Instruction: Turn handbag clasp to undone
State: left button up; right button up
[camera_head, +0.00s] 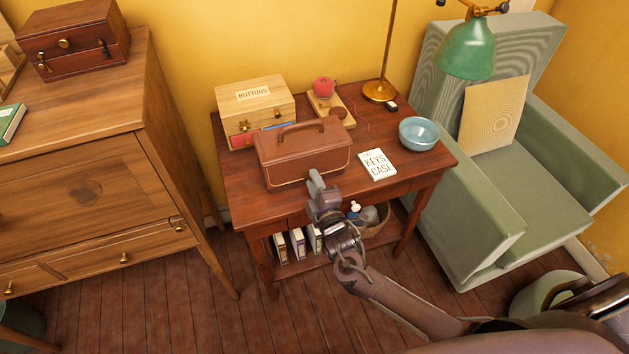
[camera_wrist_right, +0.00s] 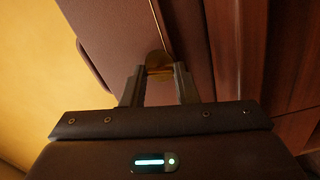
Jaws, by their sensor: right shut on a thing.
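The brown handbag (camera_head: 290,155) stands upright on the reddish wooden table, its handle on top. It fills the upper middle of the right wrist view (camera_wrist_right: 115,35). My right gripper (camera_head: 315,178) is at the bag's front face. In the wrist view its fingertips (camera_wrist_right: 160,72) are shut on the brass clasp (camera_wrist_right: 157,59) at the seam. The gripper hides the clasp in the head view, and how far it is turned cannot be told. My left gripper is not in view.
The table (camera_head: 240,188) also bears a wooden buttons box (camera_head: 255,98) behind the bag, a white book (camera_head: 377,164), a blue bowl (camera_head: 418,133) and a brass lamp base (camera_head: 379,91). A green armchair (camera_head: 480,210) stands right, a wooden dresser (camera_head: 90,180) left.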

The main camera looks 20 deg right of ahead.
jog(key=shift+n, duration=1.2)
jog(key=shift+p, duration=0.3)
jog(key=o, duration=1)
jog(key=s, duration=0.7)
jog(key=shift+s, duration=0.4)
jog(key=shift+d, duration=0.1)
